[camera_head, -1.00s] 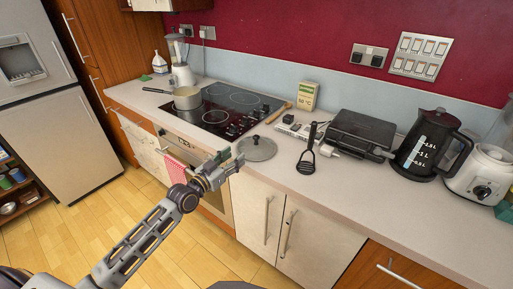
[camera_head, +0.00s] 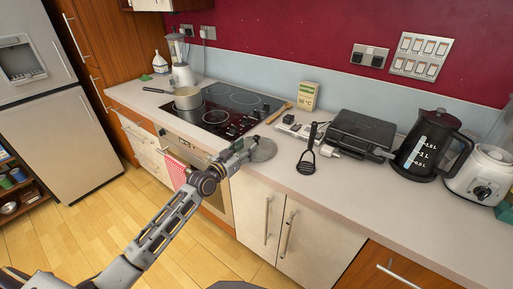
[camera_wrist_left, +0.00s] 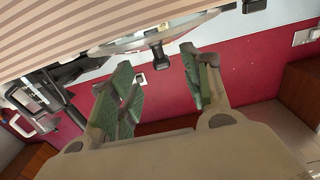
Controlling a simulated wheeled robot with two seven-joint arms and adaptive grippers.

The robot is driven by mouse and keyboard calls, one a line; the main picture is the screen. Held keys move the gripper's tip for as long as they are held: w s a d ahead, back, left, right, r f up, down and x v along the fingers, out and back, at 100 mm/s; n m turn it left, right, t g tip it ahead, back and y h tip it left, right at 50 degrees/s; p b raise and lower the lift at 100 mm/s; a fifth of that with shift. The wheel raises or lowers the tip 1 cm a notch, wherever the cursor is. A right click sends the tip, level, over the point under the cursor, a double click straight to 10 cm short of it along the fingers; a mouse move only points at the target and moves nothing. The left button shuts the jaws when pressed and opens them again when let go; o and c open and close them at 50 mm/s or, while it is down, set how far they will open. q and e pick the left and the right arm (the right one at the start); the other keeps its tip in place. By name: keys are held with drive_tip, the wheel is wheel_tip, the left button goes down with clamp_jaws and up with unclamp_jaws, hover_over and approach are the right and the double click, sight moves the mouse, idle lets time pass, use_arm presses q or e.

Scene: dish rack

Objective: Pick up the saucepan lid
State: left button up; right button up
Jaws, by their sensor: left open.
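The saucepan lid (camera_head: 265,152) is a grey round lid lying on the worktop in front of the hob. In the left wrist view the lid (camera_wrist_left: 125,43) shows near the top as a pale disc, with its dark knob (camera_wrist_left: 157,56) pointing toward the gap between my fingers. My left gripper (camera_head: 242,148) is over the lid's left part in the head view and hides its knob there. In the wrist view the left gripper (camera_wrist_left: 163,85) has its green-padded fingers spread, with nothing between them. My right gripper is not in view.
The saucepan (camera_head: 187,98) stands on the black hob (camera_head: 225,118) behind. A black grill (camera_head: 358,135), a kettle (camera_head: 425,145) and a white appliance (camera_head: 484,174) stand further right. The worktop's front is clear.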

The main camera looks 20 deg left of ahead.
use_arm(q)
drive_tip(key=shift+w+d, duration=0.1)
drive_tip(key=shift+w, duration=0.3)
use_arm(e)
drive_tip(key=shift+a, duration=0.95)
use_arm(q)
drive_tip(key=shift+w, duration=0.1)
